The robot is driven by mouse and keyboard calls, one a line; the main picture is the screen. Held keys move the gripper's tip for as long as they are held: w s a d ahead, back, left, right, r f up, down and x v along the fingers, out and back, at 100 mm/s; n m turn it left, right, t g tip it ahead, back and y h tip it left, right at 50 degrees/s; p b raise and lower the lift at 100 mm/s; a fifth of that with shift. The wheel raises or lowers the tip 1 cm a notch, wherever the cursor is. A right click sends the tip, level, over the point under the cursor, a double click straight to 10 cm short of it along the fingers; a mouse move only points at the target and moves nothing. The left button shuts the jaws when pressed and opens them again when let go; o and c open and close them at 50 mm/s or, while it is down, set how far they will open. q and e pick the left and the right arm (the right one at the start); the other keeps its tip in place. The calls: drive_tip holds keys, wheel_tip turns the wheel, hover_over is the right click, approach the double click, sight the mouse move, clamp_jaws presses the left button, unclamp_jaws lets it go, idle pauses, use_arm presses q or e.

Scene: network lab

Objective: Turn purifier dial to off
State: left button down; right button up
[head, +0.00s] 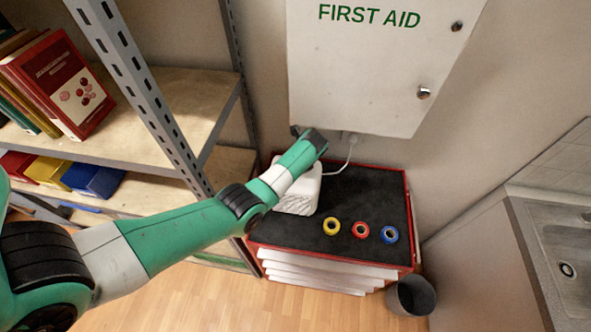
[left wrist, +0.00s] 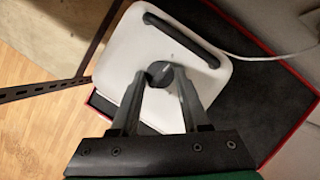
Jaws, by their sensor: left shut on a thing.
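The white purifier (head: 299,200) stands on the black top of the red cabinet, partly hidden under my left arm in the head view. In the left wrist view the purifier (left wrist: 128,62) shows its white top with a long black handle bar (left wrist: 182,38). The dark round dial (left wrist: 164,71) is on that top, between the tips of my left gripper (left wrist: 162,80). The left gripper is shut on the dial, one finger on each side. The dial's markings cannot be read. In the head view the fingertips are hidden behind my arm. My right gripper is not in view.
A white first aid cabinet (head: 365,75) hangs on the wall just above my left wrist. Yellow, red and blue tape rolls (head: 360,230) lie on the red cabinet (head: 370,190). A metal shelf (head: 180,100) stands left; a sink (head: 570,260) is right.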

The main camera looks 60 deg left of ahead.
use_arm(q)
drive_tip(key=shift+n+g+b, duration=0.4)
drive_tip(key=shift+n+b, duration=0.35)
drive_tip(key=shift+n, duration=0.25)
drive_tip(key=shift+c, duration=2)
unclamp_jaws()
drive_tip(key=p+v, duration=0.1)
drive_tip(key=v, duration=1)
drive_tip(key=shift+r, duration=0.35)
drive_tip(key=shift+w, duration=0.15)
